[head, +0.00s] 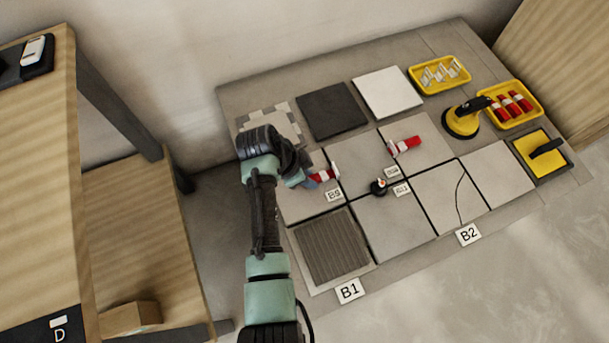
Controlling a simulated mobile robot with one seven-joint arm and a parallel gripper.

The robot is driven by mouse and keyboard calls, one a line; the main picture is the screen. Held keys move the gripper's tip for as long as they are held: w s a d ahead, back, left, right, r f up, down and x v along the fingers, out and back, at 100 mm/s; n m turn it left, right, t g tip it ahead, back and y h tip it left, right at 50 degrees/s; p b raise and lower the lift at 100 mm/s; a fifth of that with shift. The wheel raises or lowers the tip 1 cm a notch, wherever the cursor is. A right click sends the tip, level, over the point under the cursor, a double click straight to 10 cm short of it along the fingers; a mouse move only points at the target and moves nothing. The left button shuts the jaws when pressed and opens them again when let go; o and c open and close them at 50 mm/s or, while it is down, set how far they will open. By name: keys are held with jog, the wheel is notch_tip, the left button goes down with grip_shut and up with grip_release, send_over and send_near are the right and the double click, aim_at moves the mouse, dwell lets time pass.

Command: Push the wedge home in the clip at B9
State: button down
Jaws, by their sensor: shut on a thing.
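A red wedge with a white part (324,175) lies at the joint between tiles, just above the B9 label (334,195). The clip there is small and partly hidden, so I cannot tell how deep the wedge sits in it. My gripper (309,180) is at the left end of this wedge and shut on it. My wrist hides the fingers and the tile area to the left.
Another red wedge (407,145) lies on the tiles to the right, and a small black knob (378,187) stands nearby. A yellow suction lifter (461,122), a yellow tray of red wedges (493,103) and a yellow float (540,153) are farther right. A wooden shelf (120,235) stands left.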

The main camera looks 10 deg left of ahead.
aim_at(324, 175)
jog(key=shift+w+d+r, duration=0.1)
jog(key=shift+w+d, duration=0.35)
jog(key=shift+d, duration=0.2)
jog(key=shift+w+d, duration=0.45)
jog(key=shift+d, duration=0.15)
dwell(1.4)
jog(key=c, duration=0.6)
grip_release()
jog(key=shift+s+a, duration=0.1)
jog(key=p+v, duration=0.4)
jog(key=v, duration=0.9)
jog(key=shift+p, duration=0.4)
